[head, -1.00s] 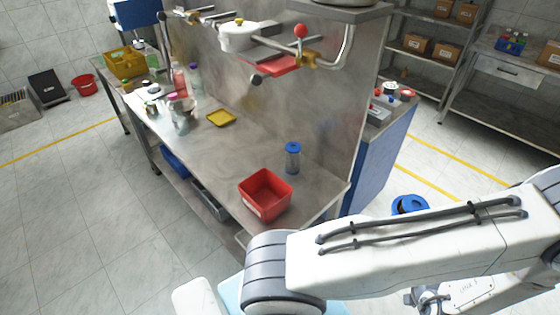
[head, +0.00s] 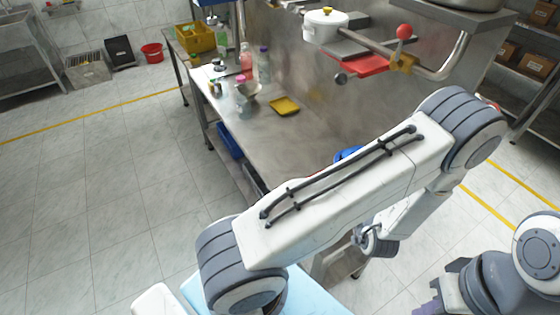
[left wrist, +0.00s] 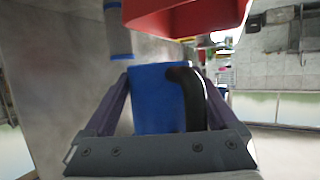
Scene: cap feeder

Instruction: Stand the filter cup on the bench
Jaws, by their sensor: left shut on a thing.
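The filter cup (left wrist: 155,95) is blue with a black handle (left wrist: 190,95), seen in the left wrist view. My left gripper (left wrist: 158,100) is shut on it, with a purple finger on each side. In the head view my left arm hides the gripper. The grey metal bench (head: 245,140) runs back from the middle of the head view. My right gripper (head: 430,308) is at the bottom right, partly cut off, so its opening is unclear.
A red bin (left wrist: 190,15) and a blue-ended cylinder (left wrist: 118,30) are just beyond the cup. In the head view, a blue thing (head: 347,153) peeks from behind my arm. Bottles and a yellow tray (head: 285,106) stand farther back. A white pot (head: 325,25) is above the bench.

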